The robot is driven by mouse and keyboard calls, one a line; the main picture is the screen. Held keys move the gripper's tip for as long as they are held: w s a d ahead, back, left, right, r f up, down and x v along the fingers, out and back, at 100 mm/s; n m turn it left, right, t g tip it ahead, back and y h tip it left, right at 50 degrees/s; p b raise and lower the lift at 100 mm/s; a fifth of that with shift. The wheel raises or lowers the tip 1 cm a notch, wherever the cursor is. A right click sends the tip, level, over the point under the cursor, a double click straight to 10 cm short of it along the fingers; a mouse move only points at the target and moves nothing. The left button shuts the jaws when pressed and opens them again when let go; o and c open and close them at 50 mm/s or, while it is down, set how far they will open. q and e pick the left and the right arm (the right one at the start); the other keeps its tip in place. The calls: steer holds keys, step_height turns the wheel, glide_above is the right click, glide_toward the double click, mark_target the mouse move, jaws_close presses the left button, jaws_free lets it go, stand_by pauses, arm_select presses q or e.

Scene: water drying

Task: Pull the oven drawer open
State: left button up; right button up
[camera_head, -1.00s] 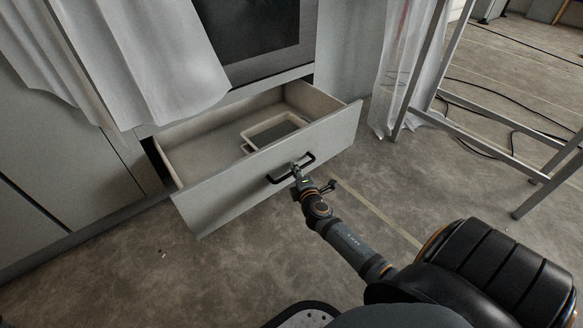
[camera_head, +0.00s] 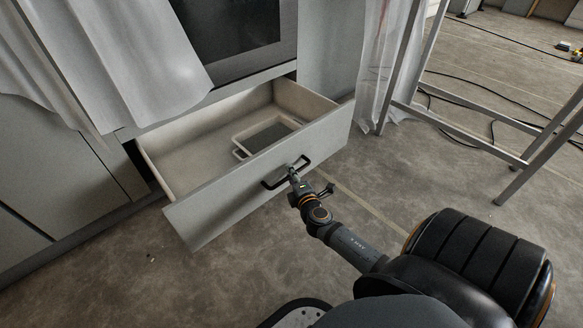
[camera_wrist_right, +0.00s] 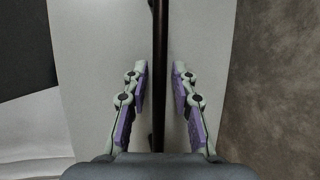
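The oven drawer (camera_head: 262,185) is pulled well out below the oven, its light grey front tilted across the head view. Its black bar handle (camera_head: 284,172) is on the front panel. My right gripper (camera_head: 293,174) is at this handle. In the right wrist view the dark handle bar (camera_wrist_right: 160,75) runs between the two fingers (camera_wrist_right: 160,85), which are closed in near it on both sides; thin gaps seem to show beside the bar. My left gripper is not in view.
A tray with a pale rim (camera_head: 238,138) lies inside the drawer. The oven (camera_head: 240,35) is above, with a white cloth (camera_head: 150,60) hanging at left. A metal-legged frame (camera_head: 465,130) and cables (camera_head: 490,97) are at right. Floor before the drawer is clear.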

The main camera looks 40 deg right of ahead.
steer(key=shift+o, duration=0.3)
steer(key=v, duration=1.2)
steer(key=shift+r, duration=0.1)
